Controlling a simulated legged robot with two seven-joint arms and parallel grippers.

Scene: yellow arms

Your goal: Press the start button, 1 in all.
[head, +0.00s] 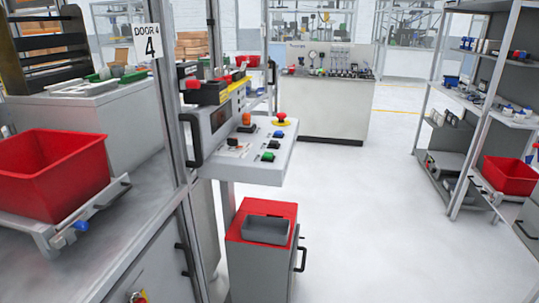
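A control panel (255,165) juts out near the middle of the head view, with a grey sloped face. A green button (268,156) sits near its front edge. A red mushroom button on a yellow base (281,119) is at the back right, and an orange-red part (246,118) is at the back left. Labels are too small to read, so I cannot tell for sure which is the start button. Neither of my grippers is in view.
A red-topped cabinet (285,209) with a grey tray (266,229) stands below the panel. A red bin (50,170) sits on the left bench. A metal post and a "DOOR 4" sign (147,41) are left of the panel. Shelves (480,115) stand right; floor between is clear.

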